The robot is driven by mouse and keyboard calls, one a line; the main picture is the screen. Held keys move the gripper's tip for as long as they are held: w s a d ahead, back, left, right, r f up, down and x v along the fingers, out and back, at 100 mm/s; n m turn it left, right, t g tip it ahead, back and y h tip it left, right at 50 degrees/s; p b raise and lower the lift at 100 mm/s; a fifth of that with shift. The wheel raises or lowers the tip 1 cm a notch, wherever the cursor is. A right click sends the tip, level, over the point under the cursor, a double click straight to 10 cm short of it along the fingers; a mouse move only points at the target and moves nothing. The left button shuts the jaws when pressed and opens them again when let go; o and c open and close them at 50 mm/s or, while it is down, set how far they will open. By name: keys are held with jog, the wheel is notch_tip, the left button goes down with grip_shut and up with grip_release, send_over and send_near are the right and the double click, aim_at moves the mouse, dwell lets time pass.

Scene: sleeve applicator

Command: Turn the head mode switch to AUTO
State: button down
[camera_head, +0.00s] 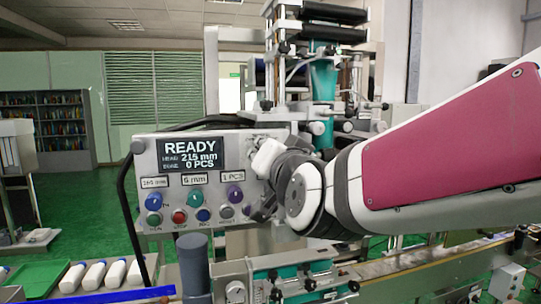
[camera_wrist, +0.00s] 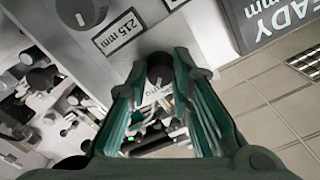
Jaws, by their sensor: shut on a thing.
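In the wrist view, my gripper (camera_wrist: 160,95) has its green-edged fingers on either side of a round dark knob (camera_wrist: 159,68), shut on it. The lettering beside this knob is partly covered and too small to read, so I cannot tell which way the switch points. In the head view my arm's wrist hides the fingertips and the held knob, at the right side of the grey control panel (camera_head: 215,148). The panel's display (camera_head: 191,154) reads READY, 215 mm and 0 PCS; part of it shows in the wrist view (camera_wrist: 270,20).
Another dark knob (camera_wrist: 82,12) and a 215 mm label (camera_wrist: 117,33) lie close to my fingers. Several coloured knobs and buttons (camera_head: 179,216) line the panel's lower part.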

jog(key=c, duration=1.4)
grip_release()
jog(key=shift+s, duration=0.15)
jog(key=v, duration=1.1)
jog(key=shift+s+d, duration=0.15)
jog(key=shift+s, duration=0.2)
jog(key=s+d+f+n+g+h, duration=0.1)
jog(key=s+d+f+g, duration=0.3)
jog(key=d+f, duration=0.1)
jog(key=s+d+f+n+g+h, duration=0.1)
jog(key=s+d+f+g+h, duration=0.1)
jog(key=s+d+f+g, duration=0.2)
jog(key=s+d+f+n+g+h, duration=0.1)
jog(key=s+d+f+g+h, duration=0.1)
jog(key=s+d+f+g, duration=0.2)
jog(key=shift+s+d+f, duration=0.3)
jog(key=shift+d+f, duration=0.35)
jog(key=shift+f, duration=0.15)
jog(key=shift+s+d+f, duration=0.35)
jog(key=shift+d+f, duration=0.3)
jog(key=shift+f, duration=0.2)
jog(key=shift+s+d+f, duration=0.3)
jog(key=shift+d+f, duration=0.35)
jog(key=shift+f, duration=0.15)
